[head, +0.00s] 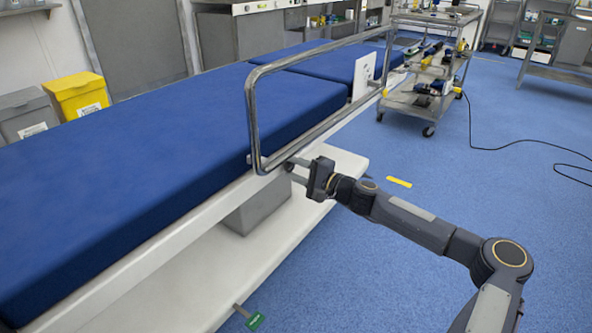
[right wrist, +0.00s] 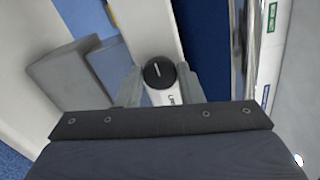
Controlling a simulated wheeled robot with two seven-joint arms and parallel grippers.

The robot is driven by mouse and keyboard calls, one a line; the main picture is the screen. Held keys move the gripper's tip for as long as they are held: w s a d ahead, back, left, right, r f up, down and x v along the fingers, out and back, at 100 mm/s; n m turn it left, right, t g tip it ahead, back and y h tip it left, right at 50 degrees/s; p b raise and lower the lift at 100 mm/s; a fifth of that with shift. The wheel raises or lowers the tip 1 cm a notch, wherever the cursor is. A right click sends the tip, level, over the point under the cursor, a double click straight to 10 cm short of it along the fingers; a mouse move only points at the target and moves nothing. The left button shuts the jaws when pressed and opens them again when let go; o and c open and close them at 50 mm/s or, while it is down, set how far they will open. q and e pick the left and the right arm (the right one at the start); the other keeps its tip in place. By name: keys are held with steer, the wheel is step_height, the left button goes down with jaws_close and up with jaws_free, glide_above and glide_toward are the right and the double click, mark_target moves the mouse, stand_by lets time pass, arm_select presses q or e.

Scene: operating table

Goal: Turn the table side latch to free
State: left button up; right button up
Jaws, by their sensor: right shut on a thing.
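The side latch (right wrist: 158,73) shows in the right wrist view as a round black knob with a white mark line, on a white body with partly hidden lettering. My right gripper (right wrist: 158,87) has one finger on each side of it and is shut on it. In the head view my right gripper (head: 291,165) is at the table's side edge, just below the lower corner of the metal side rail (head: 252,110). There the fingers and rail hide most of the latch. The rail stands upright. My left gripper is not in view.
The operating table (head: 120,150) has a blue mattress and white base. A green-tagged lever (head: 254,320) sticks out low at its side. A cart (head: 405,105) with tools stands at the back, its cable on the floor. The blue floor at right is mostly clear.

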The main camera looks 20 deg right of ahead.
steer(key=o, duration=1)
steer(key=shift+c, duration=0.2)
steer(key=p+v, duration=0.2)
steer(key=v, duration=0.5)
steer(key=shift+s+d, duration=0.2)
steer(key=shift+s, duration=0.15)
